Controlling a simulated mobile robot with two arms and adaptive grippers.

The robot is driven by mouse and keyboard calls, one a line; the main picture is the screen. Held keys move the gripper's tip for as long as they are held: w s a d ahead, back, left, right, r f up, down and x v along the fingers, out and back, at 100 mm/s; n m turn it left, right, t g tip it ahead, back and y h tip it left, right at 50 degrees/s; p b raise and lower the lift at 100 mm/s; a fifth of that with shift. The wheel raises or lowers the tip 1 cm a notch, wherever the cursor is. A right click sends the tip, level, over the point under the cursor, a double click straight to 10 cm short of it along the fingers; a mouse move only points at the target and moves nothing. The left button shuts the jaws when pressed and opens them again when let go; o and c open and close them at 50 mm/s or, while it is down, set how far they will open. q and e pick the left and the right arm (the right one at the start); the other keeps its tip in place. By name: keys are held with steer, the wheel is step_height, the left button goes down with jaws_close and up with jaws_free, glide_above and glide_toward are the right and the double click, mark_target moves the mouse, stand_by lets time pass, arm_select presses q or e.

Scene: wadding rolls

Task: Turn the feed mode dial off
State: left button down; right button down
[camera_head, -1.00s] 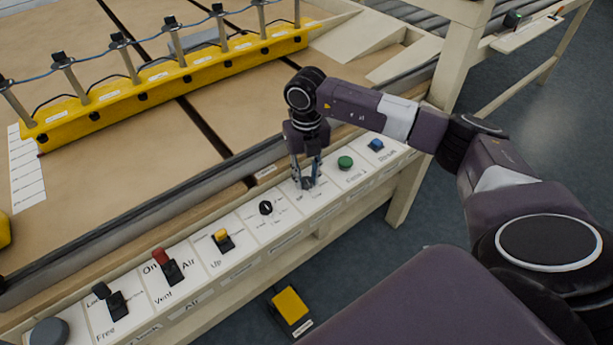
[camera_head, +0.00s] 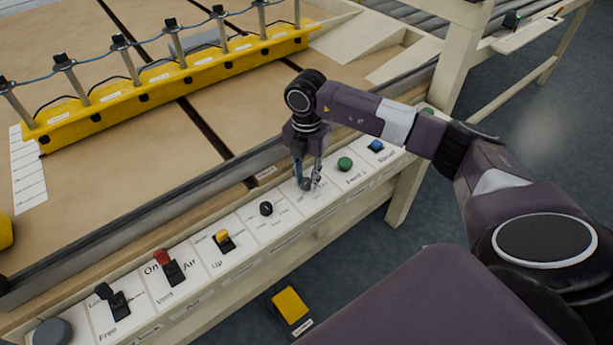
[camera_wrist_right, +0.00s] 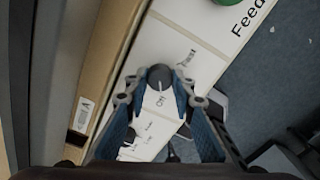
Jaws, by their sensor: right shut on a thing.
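The feed mode dial (camera_wrist_right: 160,76) is a small dark grey knob on a white label panel (camera_wrist_right: 182,55) in the right wrist view. A pale mark on the dial appears to point at the word "Off" just below it. My right gripper (camera_wrist_right: 160,88) is shut on the dial, with a blue-padded finger on each side. In the head view my right gripper (camera_head: 308,184) reaches down onto the panel, and its fingers largely hide the dial. My left gripper is not in view.
A green button (camera_head: 345,163) and a blue switch (camera_head: 376,145) sit to the right on the control strip. A black knob (camera_head: 266,208), a yellow switch (camera_head: 222,238) and a red switch (camera_head: 163,259) sit to the left. A yellow bar (camera_head: 165,80) lies behind.

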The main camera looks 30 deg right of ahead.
mark_target(307, 181)
steer(key=shift+w+r+m, duration=0.1)
steer(key=shift+m, duration=0.3)
steer(key=c, duration=1.6)
jaws_free()
step_height(307, 181, up, 12)
steer(key=shift+f, duration=0.1)
